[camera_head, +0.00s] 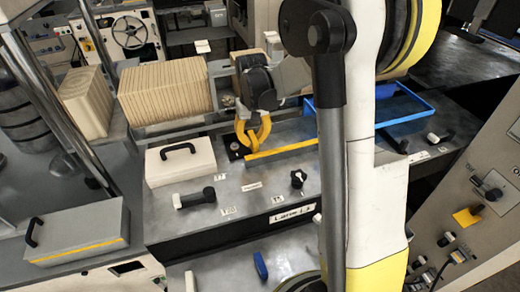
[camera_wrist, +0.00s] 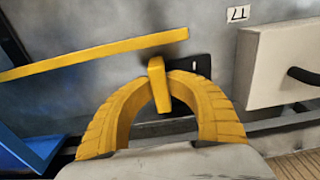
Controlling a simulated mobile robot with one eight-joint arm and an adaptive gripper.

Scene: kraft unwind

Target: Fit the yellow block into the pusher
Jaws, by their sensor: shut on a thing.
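My gripper (camera_wrist: 160,84) has its curved yellow fingers shut on a small upright yellow block (camera_wrist: 158,88) in the wrist view. The block sticks up between the fingertips. Just behind it lies a black plate (camera_wrist: 201,64) on the grey deck; I cannot tell whether the block touches it or whether this plate is the pusher. In the head view my gripper (camera_head: 252,142) is low over the deck, and the block cannot be told apart from the fingers. A long yellow bar (camera_wrist: 90,57) runs just beside the block; it also shows in the head view (camera_head: 285,150).
A white box with a black handle (camera_head: 181,163) stands left of my gripper. A blue tray frame (camera_head: 400,121) is to the right. Ribbed tan stacks (camera_head: 165,92) stand behind. A black-handled lever (camera_head: 195,198) and a knob (camera_head: 298,179) sit on the deck in front.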

